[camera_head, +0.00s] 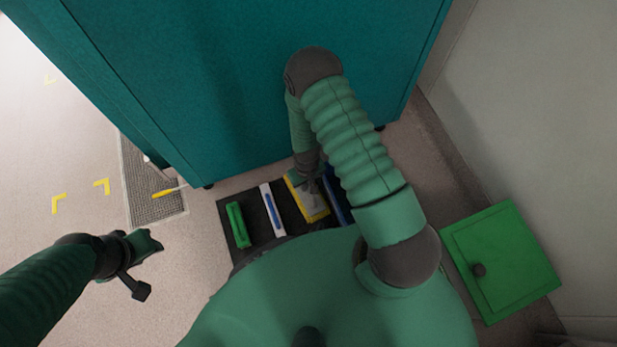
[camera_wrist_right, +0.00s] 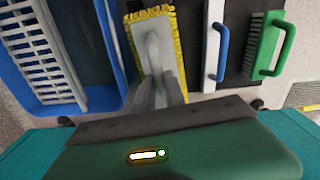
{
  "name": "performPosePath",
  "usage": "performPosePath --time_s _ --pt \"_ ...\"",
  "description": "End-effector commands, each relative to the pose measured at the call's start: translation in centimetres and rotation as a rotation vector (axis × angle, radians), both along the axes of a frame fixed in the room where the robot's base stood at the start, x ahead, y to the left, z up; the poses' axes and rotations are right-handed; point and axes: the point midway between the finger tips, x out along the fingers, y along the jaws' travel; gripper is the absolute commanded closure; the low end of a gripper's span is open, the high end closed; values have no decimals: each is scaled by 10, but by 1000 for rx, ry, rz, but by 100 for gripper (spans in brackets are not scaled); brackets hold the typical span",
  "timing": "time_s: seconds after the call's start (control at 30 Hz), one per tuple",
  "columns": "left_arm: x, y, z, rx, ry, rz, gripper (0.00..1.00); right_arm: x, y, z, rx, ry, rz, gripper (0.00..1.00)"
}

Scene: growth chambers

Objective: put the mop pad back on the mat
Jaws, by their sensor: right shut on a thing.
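The mop pad (camera_head: 317,211) is a grey plate with a yellow fringed edge. It is over the dark mat (camera_head: 259,208), between a white-and-blue tool and a blue tray; I cannot tell whether it rests fully on the mat. In the right wrist view the mop pad (camera_wrist_right: 169,22) shows its yellow fringe and pale top. My right gripper (camera_head: 311,183) is shut on the mop pad from above; its fingers (camera_wrist_right: 158,88) reach onto the grey top. My left gripper (camera_head: 146,268) is open and empty over the floor at the left, away from the mat.
A green brush (camera_head: 238,225) and a white-and-blue tool (camera_head: 271,209) lie on the mat. A blue tray (camera_wrist_right: 75,98) with a white grid is beside the pad. A teal cabinet (camera_head: 240,80) stands behind. A green box (camera_head: 500,260) is at right.

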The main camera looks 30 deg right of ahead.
Motion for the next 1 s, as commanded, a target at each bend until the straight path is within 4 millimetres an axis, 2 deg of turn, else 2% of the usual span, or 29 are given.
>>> performPosePath --time_s 0.6,0.8,1.0 --pt "0 0 -72 0 0 0 64 1 -1 -73 3 0 0 100" --pt "0 0 -82 0 1 0 64 1 0 -93 3 1 0 100" --pt "0 0 -86 0 0 0 64 1 0 -103 3 0 0 100"
